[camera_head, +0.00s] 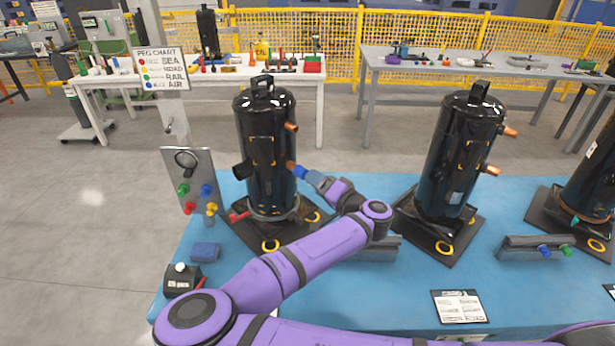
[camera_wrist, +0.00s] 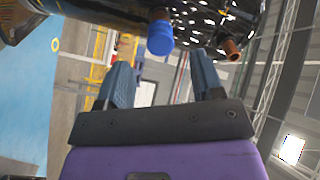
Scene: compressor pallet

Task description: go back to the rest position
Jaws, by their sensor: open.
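My gripper (camera_head: 318,181) is at the right side of the left black compressor (camera_head: 262,190), close to its lower copper stub. A blue cap (camera_head: 299,171) sits on that stub. In the wrist view my gripper (camera_wrist: 160,68) shows two blue-grey fingers spread apart with nothing between them. The blue cap (camera_wrist: 160,38) is just beyond the fingertips there, and the other copper stub (camera_wrist: 232,48) is bare. My purple arm stretches low over the blue pallet top (camera_head: 400,285).
A middle compressor (camera_head: 455,160) stands to the right, another at the right edge. A panel with coloured pegs (camera_head: 194,185) stands at left. A blue block (camera_head: 205,251) and a small dark box (camera_head: 183,278) lie near the front left. A metal bracket (camera_head: 535,247) is at right.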

